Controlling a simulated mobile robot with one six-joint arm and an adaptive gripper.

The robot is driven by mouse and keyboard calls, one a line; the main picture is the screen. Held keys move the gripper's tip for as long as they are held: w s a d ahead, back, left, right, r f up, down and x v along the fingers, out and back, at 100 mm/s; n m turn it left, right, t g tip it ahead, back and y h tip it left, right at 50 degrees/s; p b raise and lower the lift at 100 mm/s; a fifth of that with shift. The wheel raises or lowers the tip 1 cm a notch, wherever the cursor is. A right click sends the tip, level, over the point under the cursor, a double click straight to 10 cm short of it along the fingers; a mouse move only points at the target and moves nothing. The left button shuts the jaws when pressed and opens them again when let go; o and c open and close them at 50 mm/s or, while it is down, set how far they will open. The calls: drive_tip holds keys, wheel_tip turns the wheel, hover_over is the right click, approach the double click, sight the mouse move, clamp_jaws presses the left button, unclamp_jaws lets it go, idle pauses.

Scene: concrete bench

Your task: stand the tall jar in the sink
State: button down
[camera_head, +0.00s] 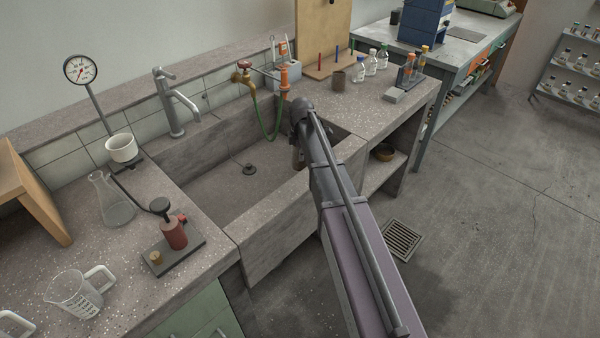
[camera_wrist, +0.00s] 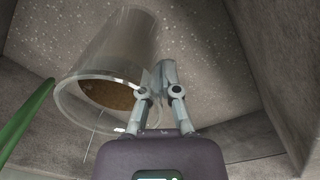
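The tall jar (camera_wrist: 112,55) is clear glass with something brown inside. In the wrist view its mouth faces the camera, and its body runs away toward the speckled grey surface. My gripper (camera_wrist: 163,72) has its fingers close together at the jar's right wall and appears shut on that wall near the rim. I cannot tell whether the jar's base touches the surface. In the head view my gripper (camera_head: 298,160) reaches down into the right end of the stone sink (camera_head: 215,185). My arm hides the jar there.
A green hose (camera_head: 268,135) hangs from a brass tap into the sink and passes left of the jar in the wrist view (camera_wrist: 28,120). A grey faucet (camera_head: 178,105) stands behind the sink. A flask (camera_head: 112,200) and a red device (camera_head: 173,235) stand left. The sink's left floor is clear.

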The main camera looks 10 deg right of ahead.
sight(301, 166)
drive_tip(key=shift+f+b, duration=0.6)
drive_tip(key=shift+f, duration=0.35)
drive_tip(key=shift+f+b, duration=1.85)
drive_tip(key=shift+f, duration=0.2)
drive_tip(key=c, duration=0.8)
unclamp_jaws()
drive_tip(key=shift+r, duration=0.1)
drive_tip(key=shift+r, duration=0.15)
wheel_tip(301, 166, up, 12)
drive_tip(key=p, duration=1.2)
drive_tip(key=shift+s, duration=0.15)
